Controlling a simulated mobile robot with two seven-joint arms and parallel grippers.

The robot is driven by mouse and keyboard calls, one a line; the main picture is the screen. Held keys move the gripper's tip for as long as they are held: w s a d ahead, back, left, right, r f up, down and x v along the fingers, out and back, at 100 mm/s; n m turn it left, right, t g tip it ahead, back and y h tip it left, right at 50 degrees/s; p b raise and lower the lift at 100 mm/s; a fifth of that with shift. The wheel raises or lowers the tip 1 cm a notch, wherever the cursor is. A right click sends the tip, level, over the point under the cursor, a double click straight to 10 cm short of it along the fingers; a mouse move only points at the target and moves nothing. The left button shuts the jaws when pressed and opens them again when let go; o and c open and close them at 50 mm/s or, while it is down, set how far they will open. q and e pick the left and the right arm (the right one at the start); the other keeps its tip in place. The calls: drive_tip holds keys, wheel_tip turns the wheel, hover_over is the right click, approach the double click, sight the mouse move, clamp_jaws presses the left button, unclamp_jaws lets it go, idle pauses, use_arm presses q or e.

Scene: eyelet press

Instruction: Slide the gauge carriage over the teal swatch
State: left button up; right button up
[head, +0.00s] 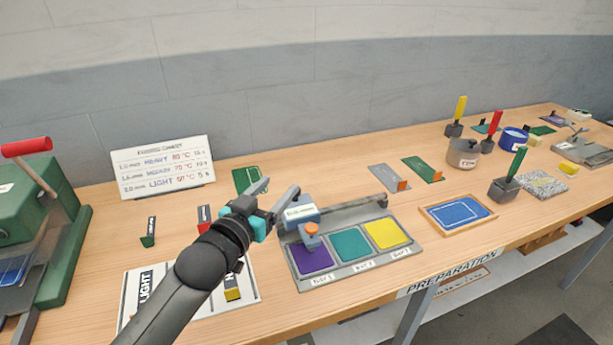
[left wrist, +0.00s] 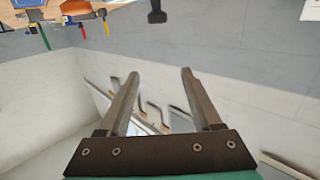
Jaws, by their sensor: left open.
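The gauge carriage (head: 300,211) is a blue-grey block with a white label and an orange knob (head: 311,228). It sits on the rail (head: 360,208) at its left end, above the purple swatch (head: 312,257). The teal swatch (head: 351,245) lies in the middle of the grey base, with the yellow swatch (head: 387,234) to its right. My left gripper (head: 279,189) is just left of and behind the carriage in the picture, apparently above the table. Its fingers also show in the left wrist view (left wrist: 157,75), spread with nothing between them. My right gripper is not in view.
My left arm covers part of a striped card (head: 140,290). A green press (head: 45,235) stands at the left. A white sign (head: 163,167) stands behind. A blue framed tray (head: 458,212) lies right of the gauge, with pots and handled tools beyond.

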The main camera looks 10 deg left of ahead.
use_arm(q)
drive_tip(key=w+r, duration=0.1)
drive_tip(key=w, duration=0.1)
drive_tip(key=b, duration=0.3)
approach(292, 205)
drive_tip(key=w+r, duration=0.2)
drive_tip(key=w, duration=0.2)
drive_tip(key=shift+t, duration=0.3)
drive_tip(key=w, duration=0.2)
drive_tip(key=w+d, duration=0.1)
drive_tip(key=w, duration=0.3)
drive_tip(key=shift+d+r, duration=0.25)
drive_tip(key=shift+d, duration=0.05)
drive_tip(key=shift+w+d, duration=0.15)
drive_tip(key=shift+w, duration=0.7)
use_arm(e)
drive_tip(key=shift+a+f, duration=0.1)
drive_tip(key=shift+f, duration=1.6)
use_arm(q)
clamp_jaws()
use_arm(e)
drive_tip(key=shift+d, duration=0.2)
